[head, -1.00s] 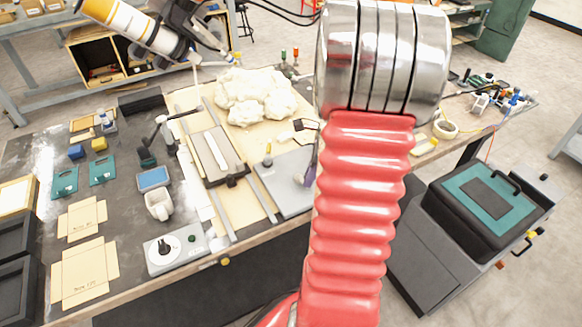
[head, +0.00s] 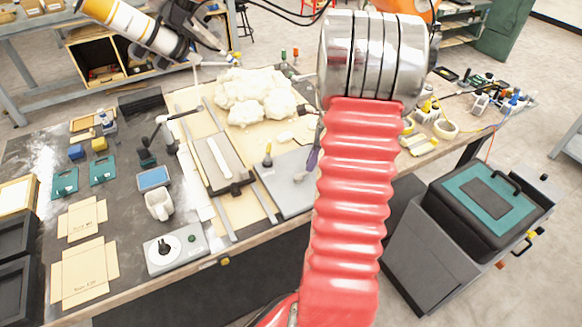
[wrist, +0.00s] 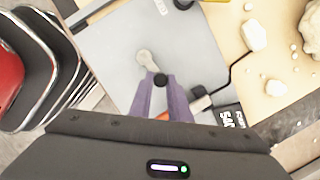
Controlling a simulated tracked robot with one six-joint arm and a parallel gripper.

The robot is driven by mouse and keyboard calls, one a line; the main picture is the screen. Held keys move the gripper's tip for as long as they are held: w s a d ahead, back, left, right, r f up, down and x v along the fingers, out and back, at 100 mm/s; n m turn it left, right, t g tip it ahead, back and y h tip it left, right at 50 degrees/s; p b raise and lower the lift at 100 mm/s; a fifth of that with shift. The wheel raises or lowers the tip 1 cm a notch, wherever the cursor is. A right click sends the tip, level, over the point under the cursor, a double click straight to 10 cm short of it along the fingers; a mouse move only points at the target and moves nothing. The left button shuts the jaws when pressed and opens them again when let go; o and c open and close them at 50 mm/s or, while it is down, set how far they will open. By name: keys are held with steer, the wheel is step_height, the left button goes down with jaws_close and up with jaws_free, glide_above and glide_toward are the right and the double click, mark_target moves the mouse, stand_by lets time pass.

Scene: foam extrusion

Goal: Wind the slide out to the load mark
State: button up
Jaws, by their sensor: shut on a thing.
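The slide (head: 207,170) is a dark block with a pale strip on top, sitting on two long rails on the bench in the head view. A dark crosspiece lies at its near end. In the wrist view a small crank has a silver hub (wrist: 147,58) and a black knob (wrist: 161,80) over a grey plate (wrist: 185,45). My gripper (wrist: 161,86), with purple fingers, is shut on the black knob. In the head view my gripper (head: 313,158) shows only as a purple sliver beside my red arm, which hides the crank. I cannot make out the load mark.
Lumpy white foam (head: 255,95) lies behind the slide. In the wrist view a black bent rod and a dark labelled box (wrist: 230,118) lie close right of my fingers.

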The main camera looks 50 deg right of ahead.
steer(key=o, duration=0.7)
steer(key=shift+c, duration=0.7)
steer(key=c, duration=0.6)
steer(key=shift+o, duration=0.2)
steer(key=shift+w, duration=0.2)
steer(key=w+a, duration=0.2)
steer(key=w, duration=0.1)
steer(key=w+a, duration=0.1)
steer(key=shift+w, duration=0.3)
steer(key=shift+a, duration=0.45)
steer(key=o, duration=0.7)
steer(key=shift+d, duration=0.15)
